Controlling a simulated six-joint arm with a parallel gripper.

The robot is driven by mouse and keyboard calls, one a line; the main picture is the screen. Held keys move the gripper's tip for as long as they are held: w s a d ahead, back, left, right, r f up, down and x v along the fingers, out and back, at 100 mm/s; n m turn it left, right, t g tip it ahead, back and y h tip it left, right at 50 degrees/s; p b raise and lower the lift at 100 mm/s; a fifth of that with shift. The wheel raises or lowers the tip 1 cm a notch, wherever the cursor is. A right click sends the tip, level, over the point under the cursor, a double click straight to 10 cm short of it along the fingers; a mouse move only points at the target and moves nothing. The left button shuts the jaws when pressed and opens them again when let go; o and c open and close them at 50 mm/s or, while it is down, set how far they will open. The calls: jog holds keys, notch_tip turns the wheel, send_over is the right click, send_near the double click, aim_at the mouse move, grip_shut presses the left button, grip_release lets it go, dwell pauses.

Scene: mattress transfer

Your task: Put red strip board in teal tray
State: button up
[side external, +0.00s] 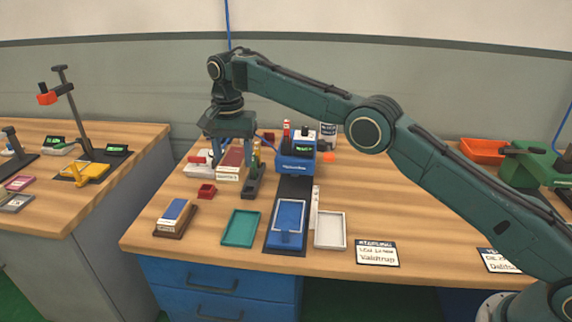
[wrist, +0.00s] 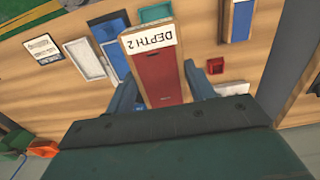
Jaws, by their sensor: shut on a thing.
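The red strip board (side external: 233,157) is at the back of the bench in the side view, at a wooden block with a white "DEPTH 2" label (side external: 229,174). In the wrist view the red board (wrist: 163,77) lies between my fingers, inside the wooden block's edges. My gripper (side external: 232,153) points down and is shut on the board; it also shows in the wrist view (wrist: 163,95). I cannot tell whether the board is raised. The teal tray (side external: 241,228) is empty near the bench's front edge, and part of it shows in the wrist view (wrist: 155,12).
A blue tray (side external: 288,216) lies on a dark strip right of the teal tray, with a white tray (side external: 330,230) beyond. A wooden block with a blue board (side external: 175,211) is at left. A small red box (side external: 207,191) and blue device (side external: 296,158) stand near my gripper.

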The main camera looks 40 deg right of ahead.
notch_tip(320, 180, down, 18)
jog(key=shift+f, duration=0.25)
dwell(0.8)
jog(key=shift+f, duration=0.15)
jog(key=o, duration=1.1)
jog(key=shift+r, duration=6.15)
